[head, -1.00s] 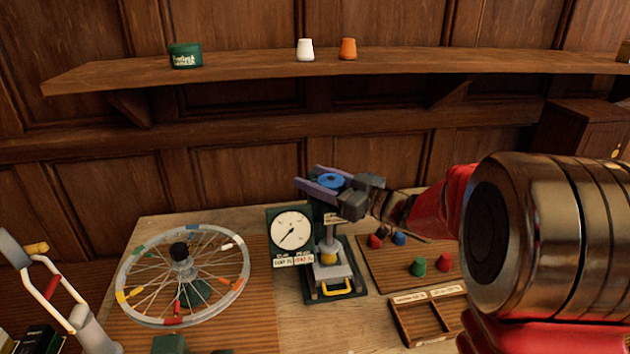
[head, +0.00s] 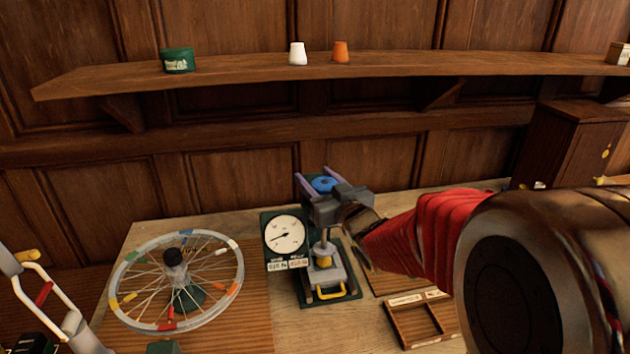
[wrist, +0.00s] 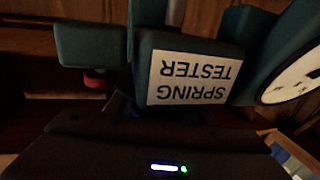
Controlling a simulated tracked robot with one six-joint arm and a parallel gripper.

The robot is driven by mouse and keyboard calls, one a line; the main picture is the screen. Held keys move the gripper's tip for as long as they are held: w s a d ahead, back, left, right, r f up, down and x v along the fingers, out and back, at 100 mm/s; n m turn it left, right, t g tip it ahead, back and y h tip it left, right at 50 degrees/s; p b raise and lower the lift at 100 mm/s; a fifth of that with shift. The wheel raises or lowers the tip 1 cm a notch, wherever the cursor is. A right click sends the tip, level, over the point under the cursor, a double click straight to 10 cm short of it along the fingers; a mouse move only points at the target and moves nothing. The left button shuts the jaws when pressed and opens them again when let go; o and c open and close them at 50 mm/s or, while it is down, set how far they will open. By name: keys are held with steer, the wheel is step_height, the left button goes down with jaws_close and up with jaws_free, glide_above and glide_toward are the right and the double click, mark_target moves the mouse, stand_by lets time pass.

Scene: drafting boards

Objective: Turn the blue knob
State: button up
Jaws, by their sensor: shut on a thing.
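The blue knob (head: 325,184) sits on top of a dark green spring tester (head: 342,292), above its column. My gripper (head: 319,178) is around the knob, with one finger on each side of it, shut on it. The tester's round white dial (head: 286,235) has its needle pointing left and slightly down. In the wrist view, the tester's upside-down label (wrist: 193,80) reads SPRING TESTER, and part of the dial (wrist: 293,80) shows at the right. The knob and fingertips cannot be made out there.
A spoked wheel (head: 131,308) with coloured clips stands left of the tester. A wooden compartment tray (head: 404,330) lies to the right, below my arm.

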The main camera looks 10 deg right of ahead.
steer(key=shift+d+m+h, duration=0.15)
steer(key=shift+m+h, duration=0.25)
steer(key=shift+h, duration=0.2)
steer(key=o, duration=1.1)
steer(key=shift+c, duration=0.2)
steer(key=shift+s, duration=0.1)
